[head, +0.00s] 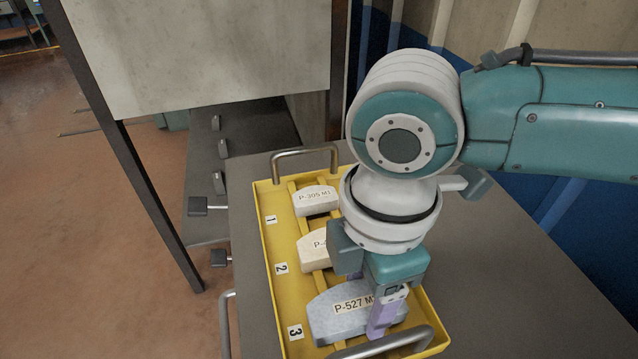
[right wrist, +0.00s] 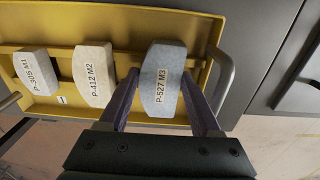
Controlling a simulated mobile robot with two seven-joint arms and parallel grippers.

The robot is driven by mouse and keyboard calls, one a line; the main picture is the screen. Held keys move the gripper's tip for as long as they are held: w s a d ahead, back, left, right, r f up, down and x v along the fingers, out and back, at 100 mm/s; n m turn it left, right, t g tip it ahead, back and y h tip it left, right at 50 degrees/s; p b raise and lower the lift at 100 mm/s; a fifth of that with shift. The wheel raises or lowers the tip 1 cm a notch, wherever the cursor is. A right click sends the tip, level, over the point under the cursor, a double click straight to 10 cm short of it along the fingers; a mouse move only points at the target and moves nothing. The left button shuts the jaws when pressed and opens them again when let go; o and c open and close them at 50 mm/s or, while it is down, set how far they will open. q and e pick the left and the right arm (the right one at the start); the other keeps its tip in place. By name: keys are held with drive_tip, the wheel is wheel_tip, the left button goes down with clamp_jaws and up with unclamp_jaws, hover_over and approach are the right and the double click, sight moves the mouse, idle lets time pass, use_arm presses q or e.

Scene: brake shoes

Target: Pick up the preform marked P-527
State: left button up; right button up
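The preform marked P-527 M3 (head: 335,318) is a blue-grey speckled block at slot 3, the near end of the yellow tray (head: 274,302). In the right wrist view the preform (right wrist: 163,92) lies between the two purple fingers. My right gripper (right wrist: 161,80) is open around it, one finger on each side. A narrow gap shows on the left side; I cannot tell if the right finger touches. In the head view my right gripper (head: 378,312) reaches down over the preform, and one finger covers part of its label. My left gripper is not in view.
A white preform marked P-305 M1 (head: 317,203) and a cream preform marked P-412 M2 (right wrist: 94,75) lie in the same tray. Metal handles (head: 303,152) rise at both tray ends. The grey tabletop (head: 520,290) is clear to the right. A machine panel (head: 200,50) stands behind left.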

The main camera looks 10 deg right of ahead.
drive_tip(key=c, duration=0.7)
clamp_jaws()
drive_tip(key=shift+r, duration=0.15)
